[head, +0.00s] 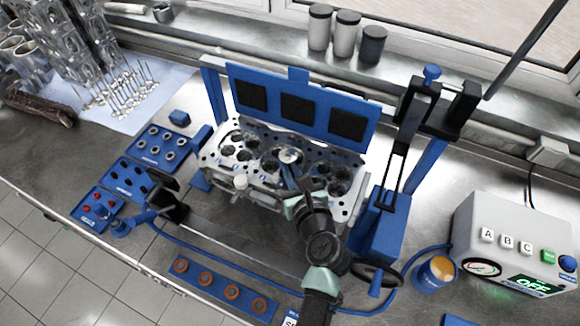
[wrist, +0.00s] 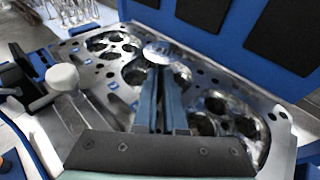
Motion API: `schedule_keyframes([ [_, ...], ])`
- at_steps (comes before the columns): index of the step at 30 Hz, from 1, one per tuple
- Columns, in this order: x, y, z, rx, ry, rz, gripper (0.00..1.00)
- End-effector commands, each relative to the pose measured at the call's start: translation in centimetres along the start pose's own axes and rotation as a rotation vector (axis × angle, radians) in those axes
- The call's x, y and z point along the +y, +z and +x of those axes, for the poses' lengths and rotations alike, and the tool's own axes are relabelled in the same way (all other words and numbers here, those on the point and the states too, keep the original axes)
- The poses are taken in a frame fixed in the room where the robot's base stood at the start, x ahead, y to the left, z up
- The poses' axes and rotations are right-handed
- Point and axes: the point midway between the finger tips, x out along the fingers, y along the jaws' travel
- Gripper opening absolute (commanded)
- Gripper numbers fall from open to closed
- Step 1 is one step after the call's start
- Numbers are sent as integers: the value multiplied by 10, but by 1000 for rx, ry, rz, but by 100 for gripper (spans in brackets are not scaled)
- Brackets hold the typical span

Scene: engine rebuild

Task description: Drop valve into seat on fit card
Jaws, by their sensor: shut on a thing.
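My gripper (head: 289,175) reaches over the middle of the metal cylinder head (head: 213,160). In the wrist view its two blue fingers (wrist: 160,78) are nearly together, shut on a valve (wrist: 157,52). The valve's pale round head shows at the fingertips, and also in the head view (head: 291,155). It lies over a middle chamber of the cylinder head (wrist: 285,150). The stem is mostly hidden by the fingers, so I cannot tell whether it has entered a guide. Several chambers with round valve seats lie either side. I cannot make out a fit card.
A blue panel with black pads (head: 320,118) stands behind the cylinder head. A white-tipped part (wrist: 62,78) is at its front left. Blue trays (head: 140,150) lie left, a blue press (head: 378,215) right. More valves (head: 115,95) stand at the back left.

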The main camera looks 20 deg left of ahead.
Motion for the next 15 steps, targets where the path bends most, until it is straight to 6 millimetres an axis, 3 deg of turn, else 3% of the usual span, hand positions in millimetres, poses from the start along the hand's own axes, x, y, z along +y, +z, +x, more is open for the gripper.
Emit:
schedule_keyframes([
  [11, 0, -2, 1, -1, 0, 0, 0],
  [12, 0, -2, 1, -1, 0, 0, 12],
  [15, 0, -2, 1, -1, 0, 0, 30],
])
